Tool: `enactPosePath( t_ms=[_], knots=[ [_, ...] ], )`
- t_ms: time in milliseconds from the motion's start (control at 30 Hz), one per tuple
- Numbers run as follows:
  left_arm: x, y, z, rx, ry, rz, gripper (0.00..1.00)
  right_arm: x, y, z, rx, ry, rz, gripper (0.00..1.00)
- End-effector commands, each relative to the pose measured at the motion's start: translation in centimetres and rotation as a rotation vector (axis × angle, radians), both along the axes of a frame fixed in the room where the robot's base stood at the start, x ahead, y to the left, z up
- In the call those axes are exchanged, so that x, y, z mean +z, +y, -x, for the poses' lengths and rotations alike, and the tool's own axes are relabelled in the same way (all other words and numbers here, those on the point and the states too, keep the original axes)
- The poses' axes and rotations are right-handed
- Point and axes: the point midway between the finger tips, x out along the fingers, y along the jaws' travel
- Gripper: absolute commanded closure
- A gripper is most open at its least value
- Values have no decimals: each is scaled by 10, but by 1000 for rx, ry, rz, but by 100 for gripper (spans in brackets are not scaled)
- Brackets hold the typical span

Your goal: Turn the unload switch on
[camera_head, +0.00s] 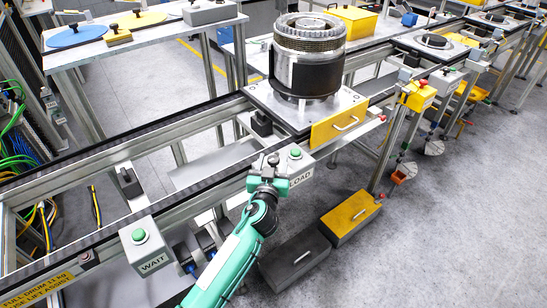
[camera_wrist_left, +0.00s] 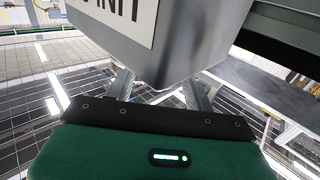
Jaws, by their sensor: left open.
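The unload switch (camera_head: 297,165) is a grey box with a green button on top, on the front rail of the conveyor in the head view. Its label is partly covered by my left gripper (camera_head: 268,166), and only the end of the word shows. The gripper is at the box's left side, around the button's height. In the left wrist view a grey box (camera_wrist_left: 205,45) with a cut-off label fills the top, just beyond my open left fingers (camera_wrist_left: 160,92). I cannot tell whether they touch it. The button is not visible there. My right gripper is not in view.
A similar grey WAIT box (camera_head: 148,250) with a green button stands to the left on the rail. A metal drum (camera_head: 306,62) stands on a pallet (camera_head: 350,103) behind the switch. Yellow (camera_head: 349,217) and dark (camera_head: 293,262) bins sit on the floor to the right.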

Motion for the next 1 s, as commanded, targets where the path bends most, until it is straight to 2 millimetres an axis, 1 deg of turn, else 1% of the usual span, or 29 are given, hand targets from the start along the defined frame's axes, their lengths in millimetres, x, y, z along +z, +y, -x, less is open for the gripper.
enactPosePath(
  t_ms=[100,200,467,500,567,600,700,867,1000],
  knots=[
    [0,-2,-9,0,0,-1,47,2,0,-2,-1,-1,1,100],
    [1,-2,-13,0,-1,-1,47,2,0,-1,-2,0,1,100],
    [0,-2,-14,0,0,0,47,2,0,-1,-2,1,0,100],
    [0,-2,-14,0,0,0,51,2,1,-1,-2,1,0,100],
    [0,-2,-14,0,0,0,63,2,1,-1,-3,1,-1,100],
    [0,-2,-14,0,0,0,71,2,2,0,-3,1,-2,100],
    [0,-2,-14,0,0,0,89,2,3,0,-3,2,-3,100],
    [0,-2,-14,-4,0,0,89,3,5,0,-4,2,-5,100],
    [1,-2,-14,-32,1,1,89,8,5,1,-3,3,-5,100]
  ],
)
